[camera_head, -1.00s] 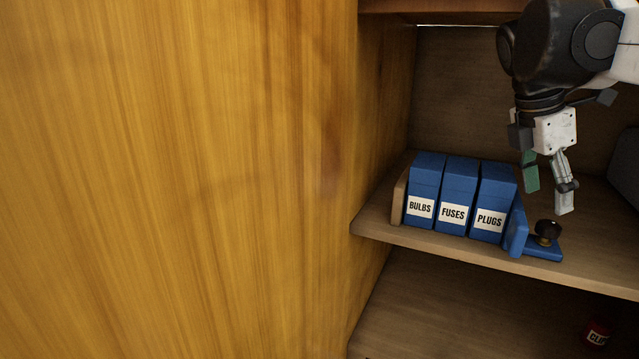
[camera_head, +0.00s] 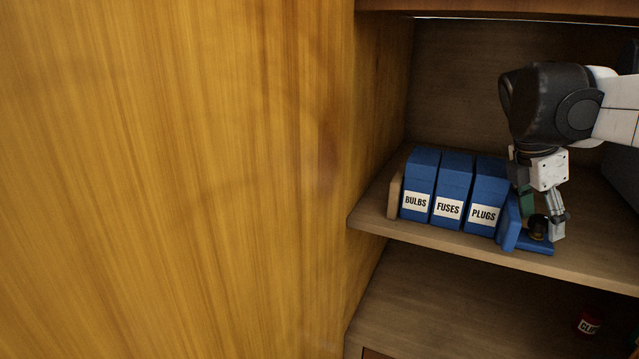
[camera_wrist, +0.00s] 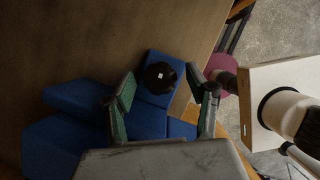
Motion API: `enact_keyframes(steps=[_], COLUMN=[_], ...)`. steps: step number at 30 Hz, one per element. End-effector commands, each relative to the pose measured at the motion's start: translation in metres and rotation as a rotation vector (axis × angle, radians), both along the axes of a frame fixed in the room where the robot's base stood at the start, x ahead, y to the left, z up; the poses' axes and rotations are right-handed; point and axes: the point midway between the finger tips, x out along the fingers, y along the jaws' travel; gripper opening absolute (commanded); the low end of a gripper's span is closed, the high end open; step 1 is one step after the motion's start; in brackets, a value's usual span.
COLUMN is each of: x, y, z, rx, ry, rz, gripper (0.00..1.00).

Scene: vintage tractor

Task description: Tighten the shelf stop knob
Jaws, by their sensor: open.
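The shelf stop is a blue bracket (camera_head: 512,222) on the shelf, up against the right end of the row of blue boxes. Its knob (camera_head: 537,227) is round and black and sits on the bracket's flat foot. In the wrist view the knob (camera_wrist: 160,77) shows from above with a small pale mark on top. My gripper (camera_head: 540,220) points down over the knob. It is open, with one green-padded finger on each side of the knob in the head view. I cannot tell whether either finger touches it.
Boxes labelled BULBS (camera_head: 418,185), FUSES (camera_head: 451,190) and PLUGS (camera_head: 486,197) stand left of the stop on the wooden shelf (camera_head: 440,238). A large wooden panel (camera_head: 180,180) fills the left.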

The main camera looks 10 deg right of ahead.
Motion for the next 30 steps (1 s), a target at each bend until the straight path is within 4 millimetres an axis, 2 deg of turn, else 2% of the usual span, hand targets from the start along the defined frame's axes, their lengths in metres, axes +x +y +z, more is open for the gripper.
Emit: enact_keyframes(steps=[4,14,23,30], x=[0.0001,0.0001,0.0005,0.0018], y=[0.0000,0.0000,-0.0001,-0.0003], z=[0.0001,0.0003,-0.0001,-0.0008], rx=[0.000,0.000,0.000,0.000], ry=[0.000,0.000,0.001,0.000], rz=[0.000,0.000,-0.033,-0.161], gripper=[0.52,0.08,0.06,0.06])
